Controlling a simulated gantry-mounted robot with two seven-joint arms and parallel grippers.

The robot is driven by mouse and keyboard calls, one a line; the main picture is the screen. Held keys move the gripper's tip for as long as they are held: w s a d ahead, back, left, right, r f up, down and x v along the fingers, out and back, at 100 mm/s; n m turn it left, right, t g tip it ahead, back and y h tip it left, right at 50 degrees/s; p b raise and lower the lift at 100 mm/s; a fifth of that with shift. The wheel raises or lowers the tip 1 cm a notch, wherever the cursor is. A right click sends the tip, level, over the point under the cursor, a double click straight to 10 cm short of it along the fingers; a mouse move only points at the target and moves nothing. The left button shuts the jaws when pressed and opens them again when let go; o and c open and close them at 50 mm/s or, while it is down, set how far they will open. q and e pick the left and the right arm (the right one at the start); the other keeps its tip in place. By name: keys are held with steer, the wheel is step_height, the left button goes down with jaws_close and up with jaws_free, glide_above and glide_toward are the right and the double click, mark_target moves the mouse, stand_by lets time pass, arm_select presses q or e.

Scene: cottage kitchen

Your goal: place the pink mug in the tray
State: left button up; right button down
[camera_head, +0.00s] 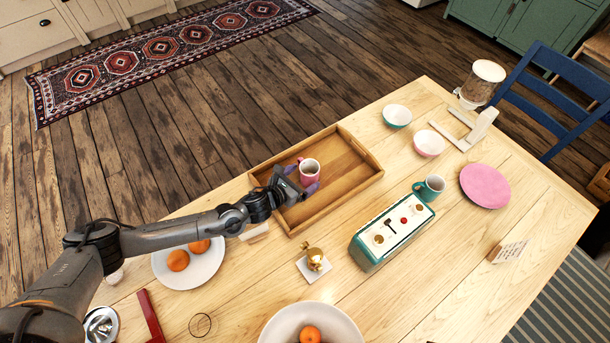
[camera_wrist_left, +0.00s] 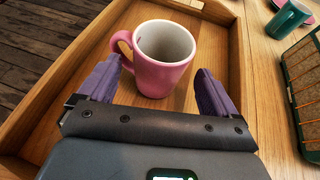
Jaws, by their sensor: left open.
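The pink mug (camera_head: 309,170) stands upright inside the wooden tray (camera_head: 352,177), toward its left side. In the left wrist view the mug (camera_wrist_left: 161,72) shows its pale inside, with its handle pointing left. The tray's floor and rim (camera_wrist_left: 75,72) surround it. My left gripper (camera_head: 300,188) reaches over the tray's near left edge. Its purple fingers (camera_wrist_left: 156,92) are open and spread on either side of the mug's near side, with visible gaps to the mug. My right gripper is not in view.
A toaster (camera_head: 393,236) stands right of the tray, with a teal mug (camera_head: 429,188) behind it. A gold bell-like object (camera_head: 315,260) and a plate of oranges (camera_head: 190,262) lie in front. Bowls (camera_head: 397,115) and a pink plate (camera_head: 485,186) are farther right. The tray's right half is bare.

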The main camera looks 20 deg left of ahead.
arm_select(q)
steer(key=v, duration=0.4)
steer(key=shift+p+v, duration=0.35)
steer(key=shift+v, duration=0.5)
